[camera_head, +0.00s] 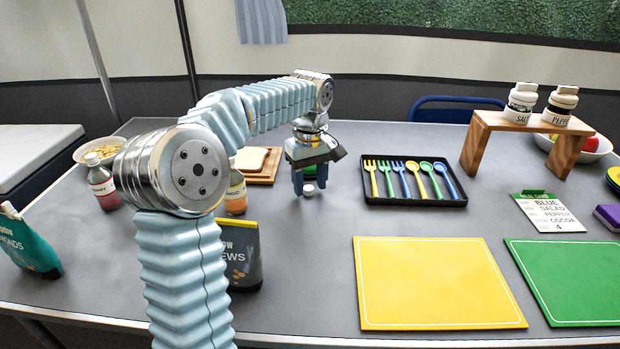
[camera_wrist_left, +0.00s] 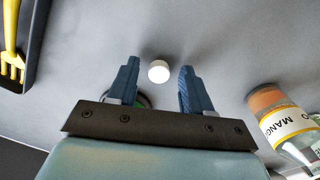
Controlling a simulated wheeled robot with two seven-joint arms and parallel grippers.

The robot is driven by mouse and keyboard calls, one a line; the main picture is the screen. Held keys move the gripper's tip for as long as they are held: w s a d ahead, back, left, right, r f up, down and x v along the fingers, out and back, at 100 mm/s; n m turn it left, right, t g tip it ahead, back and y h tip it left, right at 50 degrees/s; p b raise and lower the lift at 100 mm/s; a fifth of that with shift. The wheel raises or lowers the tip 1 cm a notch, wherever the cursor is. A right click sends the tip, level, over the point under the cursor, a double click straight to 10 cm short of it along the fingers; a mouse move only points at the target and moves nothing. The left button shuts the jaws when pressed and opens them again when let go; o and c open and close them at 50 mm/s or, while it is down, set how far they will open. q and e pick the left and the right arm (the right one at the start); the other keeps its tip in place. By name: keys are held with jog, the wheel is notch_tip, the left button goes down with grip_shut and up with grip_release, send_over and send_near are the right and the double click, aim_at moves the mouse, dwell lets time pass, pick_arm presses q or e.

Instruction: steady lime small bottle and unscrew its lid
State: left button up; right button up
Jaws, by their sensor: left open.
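My left gripper (camera_head: 310,186) is open and points down at the table's middle. Its two blue fingers also show in the left wrist view (camera_wrist_left: 159,76). A small white round piece, looking like a lid (camera_head: 308,189), shows between and just beyond the fingertips, apart from both, in the left wrist view (camera_wrist_left: 159,71). It seems to sit on the table. A green thing, perhaps the lime small bottle (camera_head: 309,171), shows behind the fingers. In the left wrist view its green edge (camera_wrist_left: 143,99) is mostly hidden by my gripper. My right gripper is out of view.
An orange mango bottle (camera_head: 236,194) stands left of the gripper, beside a dark cashews bag (camera_head: 243,255). A bread board (camera_head: 262,178) lies behind them. A black cutlery tray (camera_head: 412,194) lies close on the right. A yellow mat (camera_head: 435,285) lies front right. Grey table between is clear.

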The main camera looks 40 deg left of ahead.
aim_at(310, 189)
pick_arm(q)
notch_tip(310, 189, up, 12)
jog(key=p, duration=0.1)
jog(key=shift+r+p, duration=0.15)
jog(key=shift+p, duration=0.25)
